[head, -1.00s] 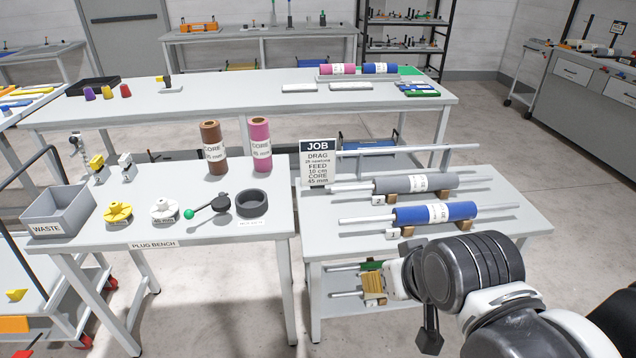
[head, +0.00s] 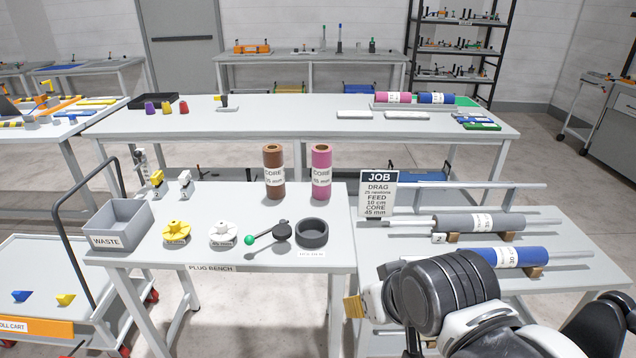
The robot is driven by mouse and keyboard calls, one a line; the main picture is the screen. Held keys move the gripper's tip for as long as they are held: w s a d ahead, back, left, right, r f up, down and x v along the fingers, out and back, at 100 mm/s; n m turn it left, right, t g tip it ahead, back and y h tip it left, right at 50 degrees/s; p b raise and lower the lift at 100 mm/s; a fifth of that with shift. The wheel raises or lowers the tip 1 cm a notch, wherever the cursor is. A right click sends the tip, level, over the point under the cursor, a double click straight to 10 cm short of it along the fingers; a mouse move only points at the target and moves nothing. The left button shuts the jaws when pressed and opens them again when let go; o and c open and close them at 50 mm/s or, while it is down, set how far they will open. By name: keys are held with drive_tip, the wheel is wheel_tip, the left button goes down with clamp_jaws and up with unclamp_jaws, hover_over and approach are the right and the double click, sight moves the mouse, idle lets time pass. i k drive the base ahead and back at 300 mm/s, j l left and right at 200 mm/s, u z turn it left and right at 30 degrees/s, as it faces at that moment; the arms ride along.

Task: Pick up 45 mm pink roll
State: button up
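The pink roll (head: 321,173) stands upright near the back right of the plug bench (head: 206,193). Its label reads CORE and a size ending in "mm"; the first digit is hard to read. A brown roll (head: 274,172) with a similar label stands upright just left of it, with a small gap. My arm shows at the lower right, in front of the roll stand and well apart from the pink roll. I cannot make out my gripper's fingers, so its state does not show.
A black ring (head: 312,232), a green-knobbed lever (head: 268,237), white and yellow plugs (head: 177,230) and a grey waste bin (head: 119,224) stand on the bench. A JOB sign (head: 379,192) stands right of the pink roll. Another pink roll (head: 393,97) lies on the back table.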

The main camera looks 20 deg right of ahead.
sight(321, 153)
drive_tip(key=i+l+z, duration=0.25)
drive_tip(key=z, duration=0.2)
drive_tip(key=i+l+z, duration=0.1)
drive_tip(key=i+z, duration=0.4)
